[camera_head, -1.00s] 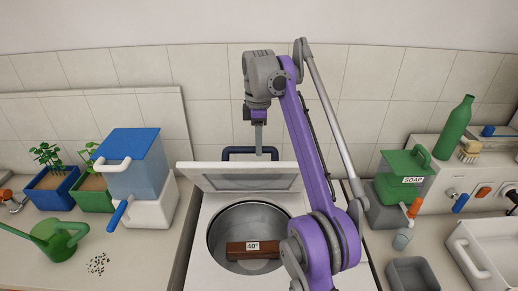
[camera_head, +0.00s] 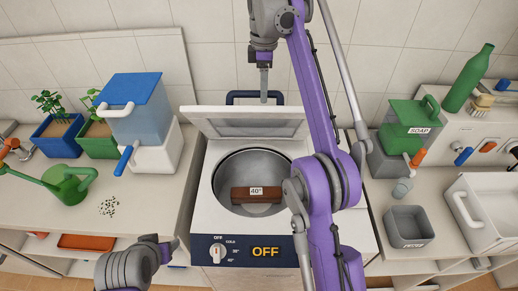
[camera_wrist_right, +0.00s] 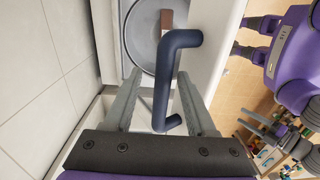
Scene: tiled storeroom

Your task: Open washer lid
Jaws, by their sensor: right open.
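The washer (camera_head: 308,224) stands in the middle of the counter, with its lid (camera_head: 250,124) raised and leaning back at the rear, and the drum (camera_head: 254,168) exposed. The lid's dark blue handle (camera_head: 238,97) sticks up along its top edge. In the right wrist view the handle (camera_wrist_right: 163,80) lies between the two separated grey fingers of my right gripper (camera_wrist_right: 160,108); I cannot tell whether they touch it. In the head view my right gripper (camera_head: 264,86) is at the handle. Part of my left arm shows at bottom left; its jaws cannot be made out.
A brown block labelled 40° (camera_head: 258,194) lies in the drum. A blue-lidded container (camera_head: 135,108), planters and a green watering can (camera_head: 68,187) stand left. A soap dispenser (camera_head: 408,125), a grey bin (camera_head: 408,227) and a white basin (camera_head: 485,212) stand right. The tiled wall is close behind.

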